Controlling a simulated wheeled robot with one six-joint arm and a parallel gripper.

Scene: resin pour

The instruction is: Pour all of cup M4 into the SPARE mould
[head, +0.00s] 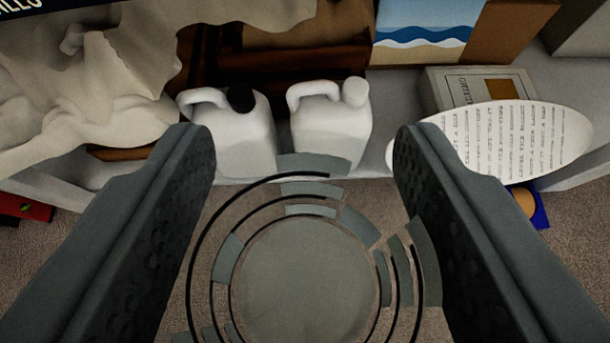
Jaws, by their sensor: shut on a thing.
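My gripper (305,215) has its two dark grey jaws well apart, one on each side of a round see-through thing, which looks like a clear cup (350,162). The jaws are shut on it. I see a flat grey disc in its middle, with black arcs and grey blocks ringed around it. The carpet shows through between the rings. I cannot read a label on it, so I cannot tell whether it is M4. I cannot tell whether the disc is its base or contents. No mould marked SPARE can be made out.
Two white jugs (330,135) (240,140), one black-capped, stand on a pale surface beyond the jaws. Crumpled pale cloth (80,90) lies at left. A labelled box (480,85) and a white oval with printed lines (530,140) are at right. Brown carpet (560,270) lies below.

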